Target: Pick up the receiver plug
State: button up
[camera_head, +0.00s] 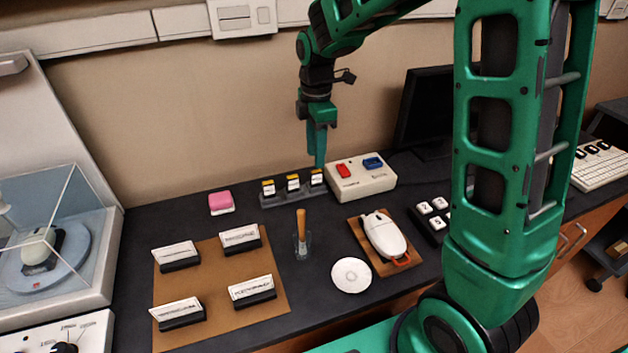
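No part is clearly readable as the receiver plug. A cream box (361,182) at the back of the dark bench bears a red piece (343,170) and a blue piece (373,163) on top; I cannot tell whether either is the plug. A white mouse (384,235) lies on a brown pad (360,236) with a small orange-red piece (402,260) at its front end. My green gripper (318,163) points down above the rack, left of the cream box. Its fingers overlap in this view, so their opening is hidden. I see nothing held between them.
A dark rack (271,201) holds several small labelled blocks below my gripper. A pink block (221,202), a glass with an orange stick (301,240), a white disc (351,275) and a brown board (222,295) with label stands occupy the bench. A monitor (424,110) stands behind.

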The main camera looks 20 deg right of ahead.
aim_at(316, 171)
jog(key=shift+s+f, duration=0.2)
jog(key=shift+f, duration=3.5)
grip_shut()
